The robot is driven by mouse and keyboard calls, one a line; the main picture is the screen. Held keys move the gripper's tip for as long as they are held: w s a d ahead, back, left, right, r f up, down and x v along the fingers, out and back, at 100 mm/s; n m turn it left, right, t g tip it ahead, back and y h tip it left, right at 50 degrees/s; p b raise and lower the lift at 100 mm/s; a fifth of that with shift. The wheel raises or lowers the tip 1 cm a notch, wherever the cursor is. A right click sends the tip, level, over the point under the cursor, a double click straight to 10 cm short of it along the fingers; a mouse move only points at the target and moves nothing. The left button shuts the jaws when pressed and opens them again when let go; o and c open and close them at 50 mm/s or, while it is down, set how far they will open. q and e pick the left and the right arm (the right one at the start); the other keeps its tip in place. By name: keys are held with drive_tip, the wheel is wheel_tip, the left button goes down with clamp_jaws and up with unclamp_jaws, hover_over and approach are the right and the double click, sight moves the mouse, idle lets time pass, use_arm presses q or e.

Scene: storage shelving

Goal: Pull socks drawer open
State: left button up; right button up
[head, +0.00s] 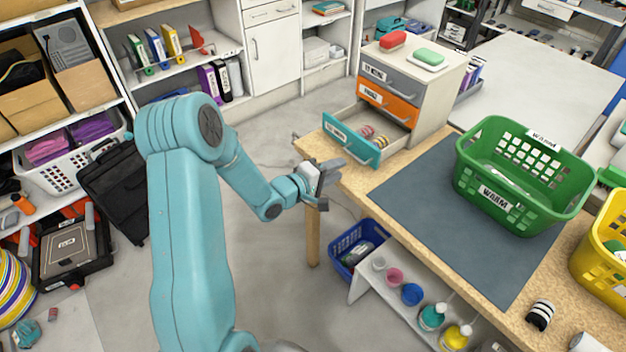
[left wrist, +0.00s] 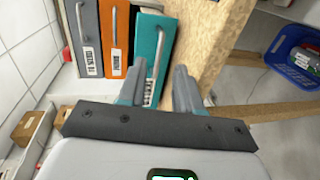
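A small drawer unit (head: 430,100) stands on the wooden table. Its bottom teal drawer (head: 343,142) is pulled partly out, with a few small rolled pink and yellowish items (head: 370,133) inside. The teal front also shows in the left wrist view (left wrist: 152,40), with a metal handle and a label I cannot read clearly. The orange drawer (head: 388,103) and grey drawer (head: 390,78) above are shut. My left gripper (head: 335,180) is open just in front of the teal drawer. In the left wrist view its fingers (left wrist: 158,80) are apart beside the handle; contact is unclear. My right gripper is out of view.
A red item (head: 392,39) and a green item on a white dish (head: 429,57) sit on the unit. A green basket (head: 520,175) stands on the dark mat (head: 425,200). A blue bin (head: 350,250) is below the table. Open floor lies left of the table.

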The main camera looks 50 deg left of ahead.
use_arm(q)
drive_tip(key=v, duration=0.8)
drive_tip(key=shift+s, duration=0.2)
drive_tip(key=shift+r, duration=0.1)
